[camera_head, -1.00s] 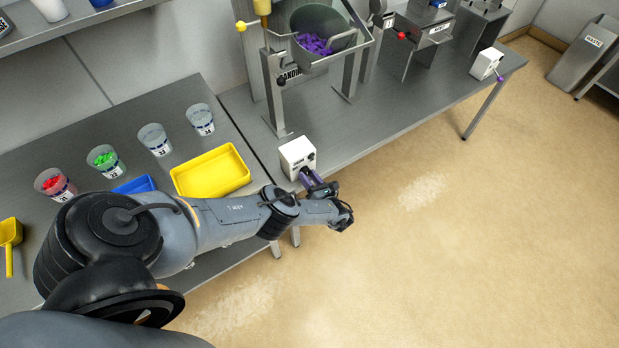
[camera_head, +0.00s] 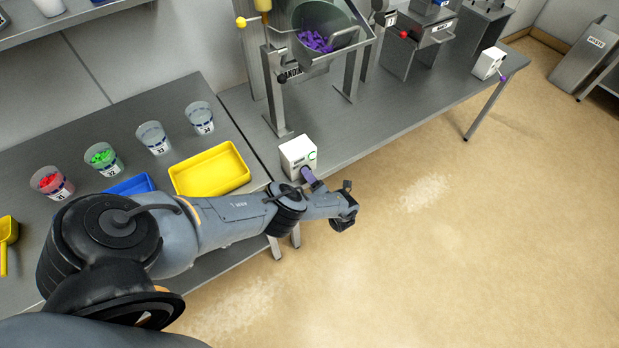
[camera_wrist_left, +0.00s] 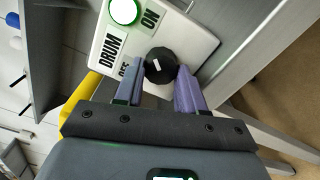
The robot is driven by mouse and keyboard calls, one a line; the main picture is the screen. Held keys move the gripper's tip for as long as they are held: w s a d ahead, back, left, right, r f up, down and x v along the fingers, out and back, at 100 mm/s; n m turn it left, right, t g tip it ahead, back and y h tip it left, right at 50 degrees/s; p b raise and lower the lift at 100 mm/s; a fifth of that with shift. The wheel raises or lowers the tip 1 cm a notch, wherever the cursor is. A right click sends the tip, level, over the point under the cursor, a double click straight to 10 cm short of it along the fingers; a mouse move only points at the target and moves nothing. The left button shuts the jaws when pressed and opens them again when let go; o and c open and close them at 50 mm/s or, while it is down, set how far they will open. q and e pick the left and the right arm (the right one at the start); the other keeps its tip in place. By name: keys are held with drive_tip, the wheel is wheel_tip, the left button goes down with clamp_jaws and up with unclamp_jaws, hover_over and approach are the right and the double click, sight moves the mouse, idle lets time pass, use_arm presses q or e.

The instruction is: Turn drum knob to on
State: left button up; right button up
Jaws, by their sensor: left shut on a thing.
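The white drum control box (camera_head: 297,155) sits at the front edge of the metal table. Its face shows in the left wrist view (camera_wrist_left: 196,38), with the labels DRUM, ON and OFF. A round green light (camera_wrist_left: 123,10) glows on it. The black drum knob (camera_wrist_left: 160,65) has a white mark; I cannot tell exactly which label it points to. My left gripper (camera_head: 308,175) reaches the front of the box, and its purple fingers (camera_wrist_left: 160,84) are shut on the knob, one on each side. My right gripper is not in view.
A tilted drum (camera_head: 325,48) with purple pieces stands behind the box. A yellow tray (camera_head: 210,172), a blue tray (camera_head: 130,186) and several cups stand on the left table. Another white control box (camera_head: 488,63) is at the far right. The floor in front is clear.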

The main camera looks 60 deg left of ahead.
use_arm(q)
drive_tip(key=shift+m, duration=0.5)
drive_tip(key=o, duration=1.1)
drive_tip(key=shift+c, duration=0.2)
drive_tip(key=d, duration=1)
drive_tip(key=shift+w+d, duration=0.25)
drive_tip(key=shift+d, duration=0.15)
